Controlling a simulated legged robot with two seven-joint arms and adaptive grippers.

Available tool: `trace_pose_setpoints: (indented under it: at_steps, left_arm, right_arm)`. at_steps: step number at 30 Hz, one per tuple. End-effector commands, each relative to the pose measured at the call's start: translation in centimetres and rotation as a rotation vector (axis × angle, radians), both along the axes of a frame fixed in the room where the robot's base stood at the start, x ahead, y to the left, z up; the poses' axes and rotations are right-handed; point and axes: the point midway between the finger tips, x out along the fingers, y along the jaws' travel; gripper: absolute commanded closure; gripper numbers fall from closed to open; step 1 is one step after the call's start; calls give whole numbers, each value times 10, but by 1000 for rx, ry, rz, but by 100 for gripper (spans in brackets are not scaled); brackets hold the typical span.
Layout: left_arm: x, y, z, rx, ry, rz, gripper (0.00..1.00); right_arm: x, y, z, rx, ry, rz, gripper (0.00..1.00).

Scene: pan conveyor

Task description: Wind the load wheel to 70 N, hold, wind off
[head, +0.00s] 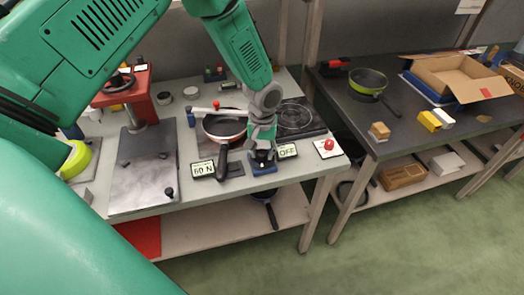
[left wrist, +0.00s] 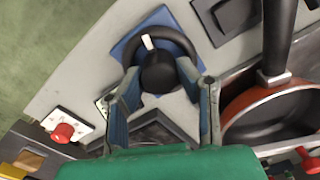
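The load wheel (left wrist: 158,70), a black hub and ring with a white mark, sits on a blue base (left wrist: 130,48). In the head view the blue base (head: 265,169) shows at the bench's front edge under my left gripper (head: 262,150). In the left wrist view the fingers of my left gripper (left wrist: 169,78) lie at both sides of the wheel, and seem to be closed against its rim. The load display (head: 203,168) reads 60 N. A second display (head: 287,151) reads OFF. My right gripper is in neither view.
A red pan (head: 225,124) stands left of the wheel, its black handle toward the front. A red button (head: 328,145) is to the right. A black hob (head: 297,118) lies behind. A dark table (head: 420,135) at right holds a green pan and an open carton.

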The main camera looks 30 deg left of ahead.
Motion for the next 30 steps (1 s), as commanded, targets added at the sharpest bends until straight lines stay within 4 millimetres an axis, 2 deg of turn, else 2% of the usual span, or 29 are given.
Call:
trace_pose_setpoints:
  at_steps: [8, 19, 30]
  left_arm:
    - [0, 4, 0, 6, 0, -57, 100]
    - [1, 2, 1, 5, -4, -402, 100]
    - [2, 2, 0, 6, -5, -437, 100]
  right_arm:
    - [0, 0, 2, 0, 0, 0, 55]
    - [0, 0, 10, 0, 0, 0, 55]
    - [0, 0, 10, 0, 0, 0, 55]
